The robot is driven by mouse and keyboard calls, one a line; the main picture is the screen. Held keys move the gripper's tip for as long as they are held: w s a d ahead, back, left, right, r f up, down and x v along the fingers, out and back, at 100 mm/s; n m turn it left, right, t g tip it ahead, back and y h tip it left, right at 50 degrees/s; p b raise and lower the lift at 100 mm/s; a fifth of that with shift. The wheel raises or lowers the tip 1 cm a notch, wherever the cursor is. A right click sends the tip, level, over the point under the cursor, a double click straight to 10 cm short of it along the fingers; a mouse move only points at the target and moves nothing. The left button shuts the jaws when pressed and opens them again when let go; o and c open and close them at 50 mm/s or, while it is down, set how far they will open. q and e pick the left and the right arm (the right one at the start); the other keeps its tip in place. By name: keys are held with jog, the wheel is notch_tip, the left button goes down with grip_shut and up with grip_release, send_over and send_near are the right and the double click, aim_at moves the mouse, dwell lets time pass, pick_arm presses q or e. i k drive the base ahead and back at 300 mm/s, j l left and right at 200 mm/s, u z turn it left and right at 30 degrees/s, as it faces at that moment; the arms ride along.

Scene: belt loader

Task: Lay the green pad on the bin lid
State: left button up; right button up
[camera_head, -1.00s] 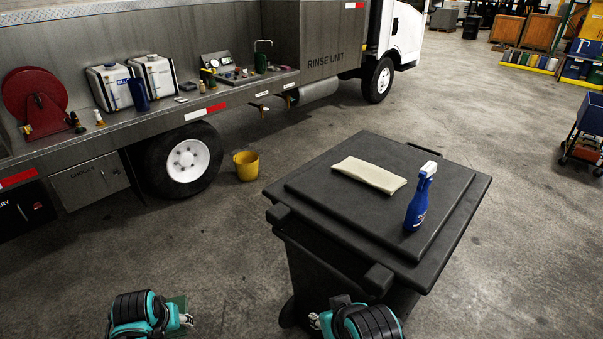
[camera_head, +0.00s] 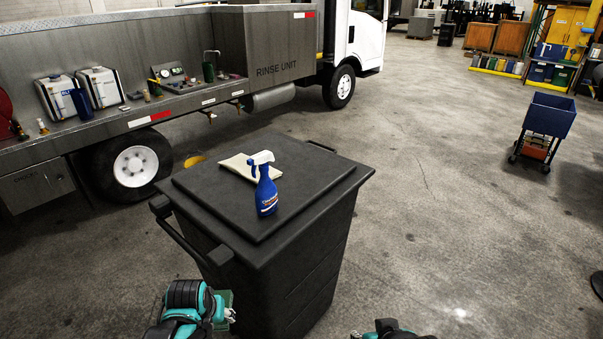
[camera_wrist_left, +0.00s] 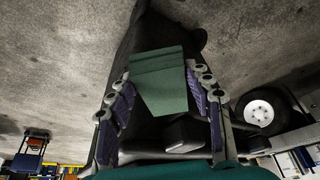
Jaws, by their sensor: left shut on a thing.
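The black bin's lid (camera_head: 300,190) is shut and flat in the middle of the head view. A blue spray bottle (camera_head: 266,192) stands upright on it, and a folded cream cloth (camera_head: 240,165) lies just behind the bottle. My left gripper (camera_head: 222,308) is low in front of the bin, below lid height, shut on the green pad (camera_head: 226,300). The left wrist view shows the pad (camera_wrist_left: 158,80) between the two fingers, sticking out past them. My right gripper (camera_head: 385,328) barely shows at the bottom edge; its fingers are mostly cut off.
The bin has a front bar handle (camera_head: 182,238). A truck with a rinse unit (camera_head: 275,50) stands behind left, with a yellow bucket (camera_head: 195,160) partly hidden by the bin. A blue cart (camera_head: 548,118) stands at right. The front part of the lid is bare, and the floor right of the bin is clear.

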aim_at(314, 176)
jog(key=i+l, duration=0.15)
jog(key=l, duration=0.25)
jog(key=i+l+z, duration=0.1)
jog(key=l, duration=0.3)
jog(key=i+l, duration=0.2)
jog(key=l, duration=0.2)
jog(key=z, duration=0.05)
